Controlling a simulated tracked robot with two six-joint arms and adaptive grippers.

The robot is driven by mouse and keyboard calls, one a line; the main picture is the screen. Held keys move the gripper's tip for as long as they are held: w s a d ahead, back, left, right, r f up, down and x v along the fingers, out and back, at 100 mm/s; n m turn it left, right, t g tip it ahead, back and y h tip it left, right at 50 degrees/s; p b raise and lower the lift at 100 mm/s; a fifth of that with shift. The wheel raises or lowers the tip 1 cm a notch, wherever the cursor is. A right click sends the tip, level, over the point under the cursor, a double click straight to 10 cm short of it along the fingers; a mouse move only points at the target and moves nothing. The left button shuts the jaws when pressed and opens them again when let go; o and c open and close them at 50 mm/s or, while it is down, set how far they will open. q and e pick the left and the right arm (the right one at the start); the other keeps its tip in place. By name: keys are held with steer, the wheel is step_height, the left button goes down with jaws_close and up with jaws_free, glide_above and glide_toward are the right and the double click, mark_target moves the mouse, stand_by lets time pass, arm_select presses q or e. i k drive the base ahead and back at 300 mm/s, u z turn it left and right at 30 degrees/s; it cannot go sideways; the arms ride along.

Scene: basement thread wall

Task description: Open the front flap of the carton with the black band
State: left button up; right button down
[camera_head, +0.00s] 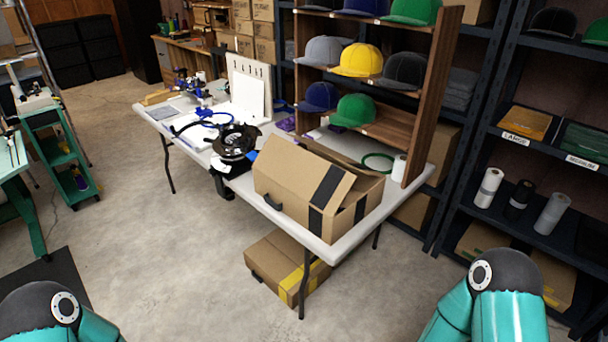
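The brown carton with the black band (283,208) stands on the front right end of the white table (345,243). The black band runs over its near flap (298,172) and down its front side. The near flap is a broad panel sloping over the top, and a far flap stands up behind it. A dark gap shows at the right end under the flap. A black handle slot (272,202) is on the front side. The inside of the carton is hidden. Neither gripper is in view; only my teal arm parts show at the bottom corners.
A carton with a yellow band (285,268) lies on the floor under the table. A black round machine (234,145) stands left of the carton. A cap shelf (420,100) and white roll (399,168) are behind it. The floor in front is clear.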

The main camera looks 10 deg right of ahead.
mark_target(324, 185)
steer(key=u, duration=0.1)
steer(key=i, duration=1)
steer(key=z, duration=0.05)
